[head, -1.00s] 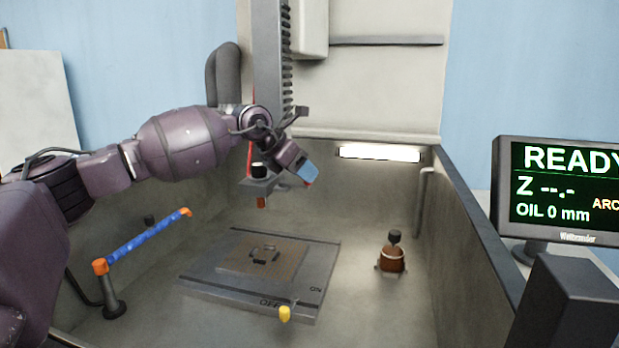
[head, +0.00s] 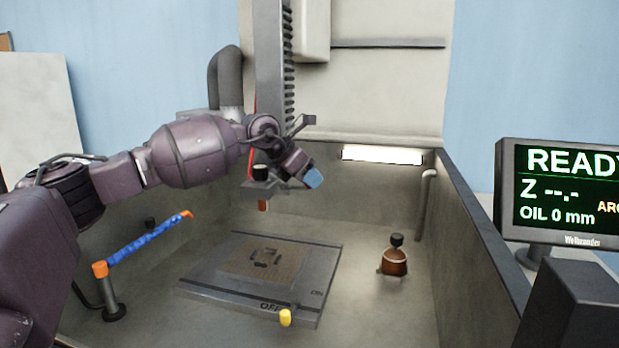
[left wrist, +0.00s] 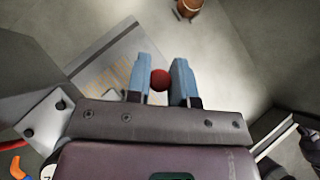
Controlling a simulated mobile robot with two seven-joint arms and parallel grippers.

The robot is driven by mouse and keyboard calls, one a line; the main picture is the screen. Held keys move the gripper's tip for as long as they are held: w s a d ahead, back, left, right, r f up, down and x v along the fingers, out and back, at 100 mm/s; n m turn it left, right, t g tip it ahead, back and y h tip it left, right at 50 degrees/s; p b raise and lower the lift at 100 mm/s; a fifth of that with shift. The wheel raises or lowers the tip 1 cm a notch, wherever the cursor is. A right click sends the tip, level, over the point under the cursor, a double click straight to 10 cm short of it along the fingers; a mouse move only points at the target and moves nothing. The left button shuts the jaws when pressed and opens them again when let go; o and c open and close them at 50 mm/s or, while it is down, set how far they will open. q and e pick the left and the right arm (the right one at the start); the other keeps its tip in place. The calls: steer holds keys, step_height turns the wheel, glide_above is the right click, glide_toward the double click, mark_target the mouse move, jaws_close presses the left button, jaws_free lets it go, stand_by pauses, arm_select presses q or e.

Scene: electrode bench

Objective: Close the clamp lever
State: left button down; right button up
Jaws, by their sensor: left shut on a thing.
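My left gripper (head: 313,179) reaches in from the left and points down to the right beside the machine head (head: 258,187). In the left wrist view, its blue fingers (left wrist: 160,72) stand either side of a red ball knob (left wrist: 160,80), which I take to be the clamp lever's knob. The gripper is shut on it. In the head view the knob is hidden by the gripper, and the lever's arm cannot be made out. My right gripper is not in view.
Below lies a grey plate (head: 215,285) with a yellow-knobbed ON/OFF switch (head: 286,318). A blue hose with orange ends (head: 148,240) stands at left, a brown bottle (head: 395,265) at right. Tank walls (head: 470,215) enclose the space. The monitor (head: 560,190) reads READY.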

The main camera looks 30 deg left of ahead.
arm_select(q)
steer(key=shift+s, duration=0.1)
steer(key=shift+s+m+g+h, duration=0.4)
steer(key=shift+m+g+h, duration=0.15)
steer(key=shift+m, duration=0.45)
steer(key=s+m+g+h, duration=0.1)
steer(key=m, duration=0.1)
steer(key=s+m+g+h+b, duration=0.1)
steer(key=m+g, duration=0.1)
steer(key=s+m+g+h+b, duration=0.1)
steer(key=m, duration=0.2)
steer(key=shift+s+a, duration=0.35)
steer(key=shift+g, duration=0.25)
steer(key=c, duration=1)
jaws_free()
